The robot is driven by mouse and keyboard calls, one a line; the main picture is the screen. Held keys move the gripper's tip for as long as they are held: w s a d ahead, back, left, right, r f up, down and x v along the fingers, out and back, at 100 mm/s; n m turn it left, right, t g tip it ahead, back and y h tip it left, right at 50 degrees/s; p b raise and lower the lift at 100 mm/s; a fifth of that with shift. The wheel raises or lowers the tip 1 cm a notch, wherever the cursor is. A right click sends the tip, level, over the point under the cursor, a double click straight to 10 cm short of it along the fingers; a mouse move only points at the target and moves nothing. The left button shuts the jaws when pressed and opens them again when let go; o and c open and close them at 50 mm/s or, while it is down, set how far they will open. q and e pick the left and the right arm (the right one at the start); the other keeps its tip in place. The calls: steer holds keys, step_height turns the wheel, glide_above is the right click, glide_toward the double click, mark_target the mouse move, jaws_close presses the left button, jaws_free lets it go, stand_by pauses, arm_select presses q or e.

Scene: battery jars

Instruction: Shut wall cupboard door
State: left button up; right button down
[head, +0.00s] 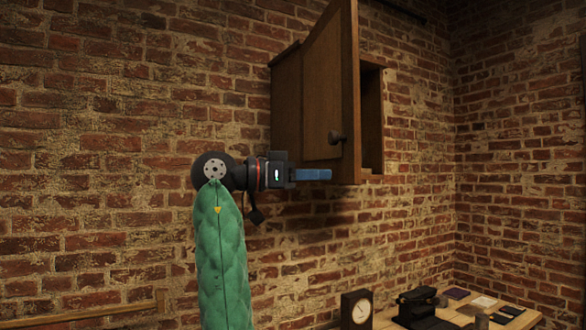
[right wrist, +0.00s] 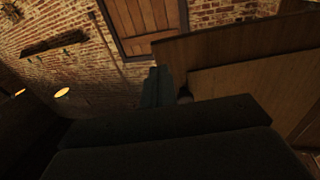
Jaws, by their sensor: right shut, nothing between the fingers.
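The wooden wall cupboard (head: 287,105) hangs on the brick wall in the head view. Its door (head: 326,80) stands wide open, swung out from the cupboard, with the dark opening showing to its right. A round dark knob (head: 337,137) is on the door's left-facing side, near the bottom. My right gripper (head: 328,174) has its blue fingers shut and empty, pointing right, at the door's lower edge below the knob. I cannot tell whether they touch the door. In the right wrist view the wooden door panel (right wrist: 235,100) lies just right of the fingers. My left gripper is out of view.
A bench (head: 385,318) at the lower right holds a clock (head: 356,307), a dark device (head: 418,303) and several small flat items. Open air lies left of the cupboard along the brick wall.

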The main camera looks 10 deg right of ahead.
mark_target(351, 175)
steer(key=d, duration=0.3)
steer(key=shift+w+p, duration=0.1)
steer(key=shift+p, duration=0.3)
steer(key=shift+d, duration=0.5)
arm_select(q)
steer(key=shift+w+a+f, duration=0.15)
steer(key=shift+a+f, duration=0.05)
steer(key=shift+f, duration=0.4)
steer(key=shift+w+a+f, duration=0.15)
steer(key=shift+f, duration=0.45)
arm_select(e)
steer(key=shift+w+d, duration=0.1)
steer(key=shift+d, duration=0.15)
